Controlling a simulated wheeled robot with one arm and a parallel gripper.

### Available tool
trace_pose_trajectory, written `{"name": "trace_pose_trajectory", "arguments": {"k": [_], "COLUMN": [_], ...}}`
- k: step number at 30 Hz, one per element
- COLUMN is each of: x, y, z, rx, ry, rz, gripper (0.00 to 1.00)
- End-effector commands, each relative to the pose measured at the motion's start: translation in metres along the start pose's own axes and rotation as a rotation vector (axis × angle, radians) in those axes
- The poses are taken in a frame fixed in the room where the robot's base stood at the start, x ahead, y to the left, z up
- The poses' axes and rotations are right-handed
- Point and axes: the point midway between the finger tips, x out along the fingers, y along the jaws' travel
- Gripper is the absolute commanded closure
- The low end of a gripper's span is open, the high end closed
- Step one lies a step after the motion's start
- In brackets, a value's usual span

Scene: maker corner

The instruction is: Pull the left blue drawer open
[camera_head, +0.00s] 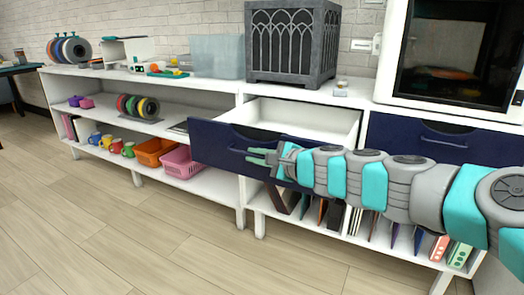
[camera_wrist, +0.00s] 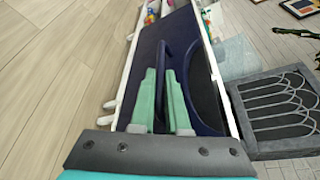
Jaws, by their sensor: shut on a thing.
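The left blue drawer (camera_head: 212,143) stands pulled out of the white unit, and its white inside (camera_head: 300,118) shows from above. The inside looks empty where it can be seen. In the wrist view the dark blue drawer front (camera_wrist: 145,42) carries a dark bar handle (camera_wrist: 163,58). My gripper (camera_head: 254,156) is at the drawer front, with its green fingers shut on the handle. The fingers also show in the wrist view (camera_wrist: 161,88), one on each side of the handle. My arm covers part of the drawer front in the head view.
The right blue drawer (camera_head: 430,140) is closed below a white cabinet with a dark window (camera_head: 455,55). A grey arched box (camera_head: 292,42) and a clear bin (camera_head: 216,57) stand on top. Open shelves hold baskets (camera_head: 183,162) and mugs. The wood floor (camera_head: 130,235) in front is clear.

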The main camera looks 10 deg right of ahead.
Motion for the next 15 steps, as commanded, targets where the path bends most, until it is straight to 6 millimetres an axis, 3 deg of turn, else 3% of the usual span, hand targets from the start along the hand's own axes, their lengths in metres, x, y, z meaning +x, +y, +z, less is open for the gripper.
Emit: {"name": "trace_pose_trajectory", "arguments": {"k": [15], "x": [-0.0042], "y": [0.0087], "z": [0.0106], "rx": [0.0], "ry": [0.0], "rz": [0.001], "gripper": [1.0]}}
